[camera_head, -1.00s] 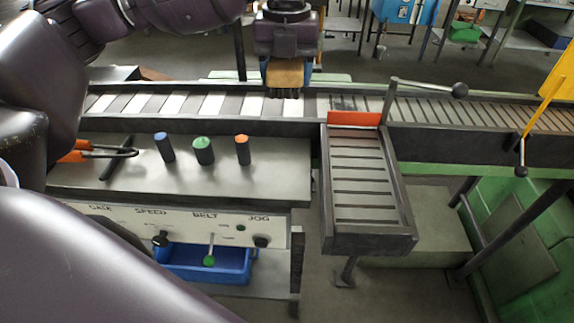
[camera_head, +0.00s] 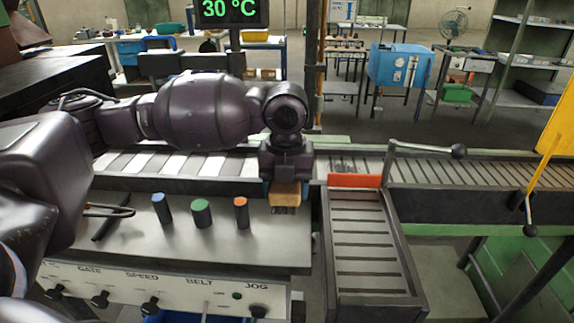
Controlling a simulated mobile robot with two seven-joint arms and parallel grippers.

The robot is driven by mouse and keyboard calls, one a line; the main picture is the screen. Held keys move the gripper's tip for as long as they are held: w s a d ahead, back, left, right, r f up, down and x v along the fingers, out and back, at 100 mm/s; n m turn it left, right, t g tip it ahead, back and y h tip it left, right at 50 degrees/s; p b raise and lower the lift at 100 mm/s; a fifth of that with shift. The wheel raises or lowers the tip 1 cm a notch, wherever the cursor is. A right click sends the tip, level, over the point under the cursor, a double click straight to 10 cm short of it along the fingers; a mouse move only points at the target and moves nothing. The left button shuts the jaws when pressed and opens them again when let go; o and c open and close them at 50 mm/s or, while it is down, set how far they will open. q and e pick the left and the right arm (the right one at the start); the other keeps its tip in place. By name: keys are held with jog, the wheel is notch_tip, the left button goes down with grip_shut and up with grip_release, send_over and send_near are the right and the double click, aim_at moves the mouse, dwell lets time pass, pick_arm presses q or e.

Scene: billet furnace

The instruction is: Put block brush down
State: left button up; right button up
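My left gripper (camera_head: 286,180) reaches in from the left over the conveyor. It is shut on the block brush (camera_head: 286,195), a tan block with dark bristles pointing down. The brush is over the right end of the grey control console top (camera_head: 130,233), to the right of the orange-capped post. I cannot tell whether the bristles touch the console top or hang just above it. My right gripper is not in view.
Posts with blue (camera_head: 161,208), green (camera_head: 202,214) and orange (camera_head: 241,213) caps stand on the console. A slatted side chute (camera_head: 368,245) with a red plate (camera_head: 354,181) lies right of the brush. A roller conveyor (camera_head: 450,175) runs behind.

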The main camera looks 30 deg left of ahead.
aim_at(286, 229)
pick_arm(q)
notch_tip(286, 229, down, 7)
jog(key=shift+f, duration=0.7)
jog(key=shift+f, duration=0.25)
jog(key=o, duration=1)
jog(key=shift+o, duration=1)
